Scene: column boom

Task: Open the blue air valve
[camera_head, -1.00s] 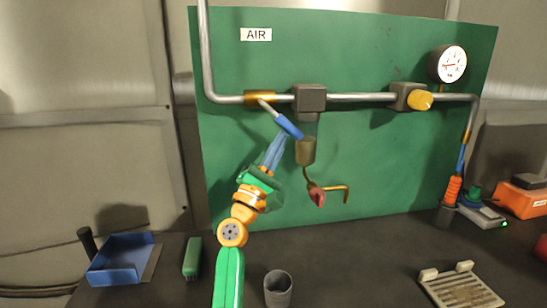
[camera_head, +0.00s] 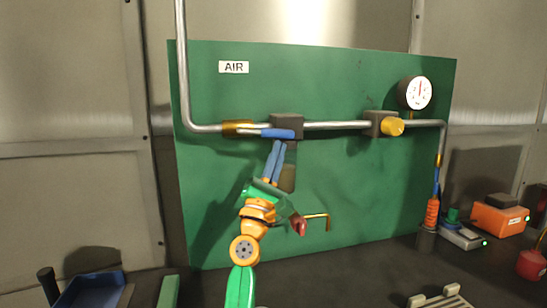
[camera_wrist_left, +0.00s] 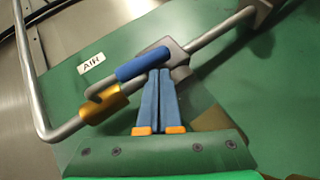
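The blue air valve handle (camera_head: 276,133) lies along the pipe, roughly parallel to it, to the right of the brass valve body (camera_head: 238,128). In the left wrist view the blue handle (camera_wrist_left: 143,64) also runs along the pipe, with its bare metal stem by the brass body (camera_wrist_left: 100,103). My left gripper (camera_head: 279,145) comes up from below. Its two blue fingers are together, with tips (camera_wrist_left: 160,73) at the handle's lower side; the handle is not between them. They look touching or very close; I cannot tell which. My right gripper is not in view.
The green panel (camera_head: 360,200) carries the AIR label (camera_head: 234,67), a gauge (camera_head: 415,92) with its needle near upright, and a yellow knob (camera_head: 392,127). A drain with a red handle (camera_head: 299,226) hangs close right of my left gripper. An orange box (camera_head: 499,220) stands right.

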